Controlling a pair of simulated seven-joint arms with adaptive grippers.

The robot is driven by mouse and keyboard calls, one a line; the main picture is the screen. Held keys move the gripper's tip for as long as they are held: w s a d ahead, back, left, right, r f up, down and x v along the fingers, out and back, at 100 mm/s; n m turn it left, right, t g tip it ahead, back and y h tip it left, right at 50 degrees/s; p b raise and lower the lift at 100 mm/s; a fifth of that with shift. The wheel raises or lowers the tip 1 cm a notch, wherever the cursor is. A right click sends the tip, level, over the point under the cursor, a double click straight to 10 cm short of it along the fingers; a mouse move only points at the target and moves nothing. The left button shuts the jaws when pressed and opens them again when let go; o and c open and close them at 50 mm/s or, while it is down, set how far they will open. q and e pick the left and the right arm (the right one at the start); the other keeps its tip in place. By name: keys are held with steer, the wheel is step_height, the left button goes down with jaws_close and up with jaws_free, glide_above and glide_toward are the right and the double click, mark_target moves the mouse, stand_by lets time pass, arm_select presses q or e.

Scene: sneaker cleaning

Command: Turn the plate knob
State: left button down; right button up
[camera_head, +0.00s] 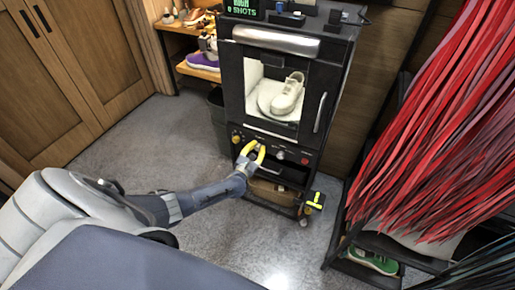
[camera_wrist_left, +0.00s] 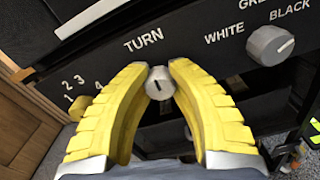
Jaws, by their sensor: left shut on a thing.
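The plate knob appears to be the small grey knob (camera_wrist_left: 159,83) under the word TURN on the black machine's front panel in the left wrist view. It is round with a dark slot mark. My left gripper (camera_wrist_left: 157,72) has its yellow fingers on both sides of this knob, shut on it. In the head view the left gripper (camera_head: 257,147) is at the panel below the machine's window, and its fingers largely hide the knob. A white shoe (camera_head: 288,94) stands on a round pale plate (camera_head: 266,98) inside the machine. My right gripper is not in view.
Another grey knob (camera_wrist_left: 270,45) lies to the right, between WHITE and BLACK labels. A yellow knob (camera_wrist_left: 80,107) with numbers lies left. A yellow and black object (camera_head: 315,201) is at the machine's lower right. Red strips (camera_head: 430,120) hang at right. Grey floor is open at left.

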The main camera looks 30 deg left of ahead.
arm_select(q)
steer(key=m, duration=0.4)
steer(key=shift+w+r+m, duration=0.1)
steer(key=shift+m, duration=0.2)
steer(key=m, duration=0.4)
steer(key=shift+d+m, duration=0.15)
steer(key=shift+m, duration=0.15)
steer(key=m, duration=0.9)
steer(key=shift+d, duration=0.1)
steer(key=m, duration=0.4)
steer(key=shift+f+m, duration=0.25)
steer(key=shift+m, duration=0.05)
steer(key=m, duration=0.4)
steer(key=shift+f+m, duration=0.15)
steer(key=shift+m, duration=0.15)
steer(key=m, duration=0.4)
steer(key=shift+f, duration=0.1)
steer(key=shift+s+f+m, duration=0.1)
steer(key=shift+s+m, duration=0.1)
steer(key=shift+m, duration=1.8)
